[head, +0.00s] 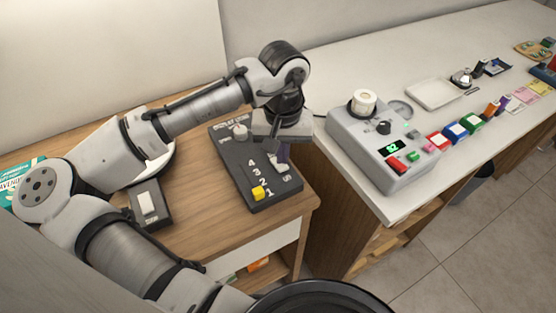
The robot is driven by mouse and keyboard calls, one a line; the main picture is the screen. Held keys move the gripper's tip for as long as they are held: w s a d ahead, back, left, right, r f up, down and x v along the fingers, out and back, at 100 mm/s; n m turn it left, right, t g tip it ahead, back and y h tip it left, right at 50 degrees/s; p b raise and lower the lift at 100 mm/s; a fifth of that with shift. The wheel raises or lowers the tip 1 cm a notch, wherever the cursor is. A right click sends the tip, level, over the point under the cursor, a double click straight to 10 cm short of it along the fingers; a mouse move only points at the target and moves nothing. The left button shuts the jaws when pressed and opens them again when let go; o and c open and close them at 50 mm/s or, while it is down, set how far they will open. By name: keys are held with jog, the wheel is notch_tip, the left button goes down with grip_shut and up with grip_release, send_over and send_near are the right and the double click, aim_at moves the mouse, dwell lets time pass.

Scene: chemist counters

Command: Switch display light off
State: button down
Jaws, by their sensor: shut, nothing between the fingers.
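A dark control panel (228,160) lies on the wooden counter, with lettering along its far edge that seems to read "DISPLAY LIGHT". It carries a pale round knob (240,132), a yellow slider knob (258,193) beside the numbers 1 to 4, and a small pale switch (281,168) at its right side. My gripper (283,157) points down over the panel's right side, shut and empty. Its fingertips are close to the pale switch; I cannot tell whether they touch it. The gripper body hides the panel's far right corner.
A separate dark box with a white rocker switch (148,203) lies to the left. On the white counter (330,62) stand a grey device with a green display (392,148), a white tray (434,94) and several small coloured items. My arm spans the wooden counter.

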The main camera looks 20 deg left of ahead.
jog(key=shift+f+b, duration=0.6)
jog(key=shift+f, duration=0.4)
dwell(0.9)
jog(key=shift+r, duration=0.15)
notch_tip(320, 180, up, 7)
jog(key=p, duration=0.6)
jog(key=shift+p, duration=0.4)
